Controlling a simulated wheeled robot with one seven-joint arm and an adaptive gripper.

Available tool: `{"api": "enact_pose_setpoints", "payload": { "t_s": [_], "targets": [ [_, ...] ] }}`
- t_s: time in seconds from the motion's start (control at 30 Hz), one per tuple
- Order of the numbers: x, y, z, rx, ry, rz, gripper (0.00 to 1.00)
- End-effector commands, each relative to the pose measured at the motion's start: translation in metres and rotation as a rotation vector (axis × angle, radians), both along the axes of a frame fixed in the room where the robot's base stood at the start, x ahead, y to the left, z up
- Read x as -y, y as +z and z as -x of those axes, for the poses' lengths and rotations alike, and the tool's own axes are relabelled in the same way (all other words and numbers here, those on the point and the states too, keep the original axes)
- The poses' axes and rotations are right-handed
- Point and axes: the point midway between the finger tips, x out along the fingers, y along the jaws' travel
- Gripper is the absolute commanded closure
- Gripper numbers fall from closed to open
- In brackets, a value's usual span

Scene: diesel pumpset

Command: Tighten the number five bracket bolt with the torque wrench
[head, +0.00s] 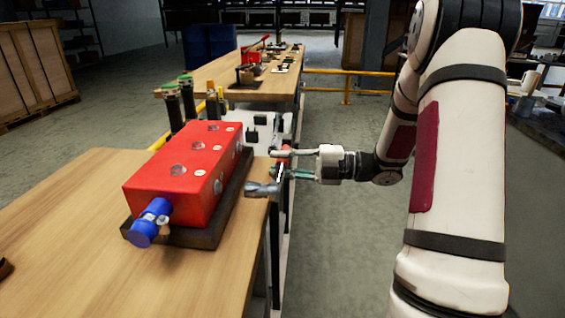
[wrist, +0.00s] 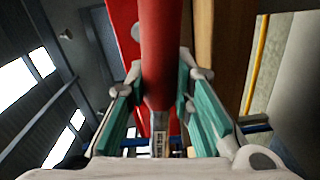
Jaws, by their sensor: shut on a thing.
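My gripper (head: 288,165) is shut on the torque wrench (head: 263,189), just off the right edge of the near bench. The wrench's grey metal head points toward the camera, and part of its red handle shows behind my fingers. In the wrist view the red handle (wrist: 158,50) runs between the teal finger pads of my gripper (wrist: 160,105). A red block (head: 172,182) with several round bolt heads on its top and side sits left of the wrench, apart from it. I cannot tell which bolt is number five.
The red block stands on a dark base on the wooden bench (head: 70,225), with a blue fitting (head: 150,222) at its near end. Green-topped posts (head: 180,100) stand behind. A second bench (head: 265,85) with small items lies beyond. The floor right of the bench is clear.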

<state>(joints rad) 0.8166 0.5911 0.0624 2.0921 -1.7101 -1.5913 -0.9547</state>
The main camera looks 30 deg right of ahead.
Motion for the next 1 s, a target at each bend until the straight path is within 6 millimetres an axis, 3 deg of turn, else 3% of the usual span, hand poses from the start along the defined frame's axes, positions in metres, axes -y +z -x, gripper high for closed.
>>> {"api": "enact_pose_setpoints", "payload": {
  "t_s": [0.43,1.0],
  "targets": [
    [-0.034,0.001,-0.024,0.004,0.004,0.000,1.00],
    [-0.034,0.058,-0.021,0.337,0.000,0.243,1.00]
  ]
}}
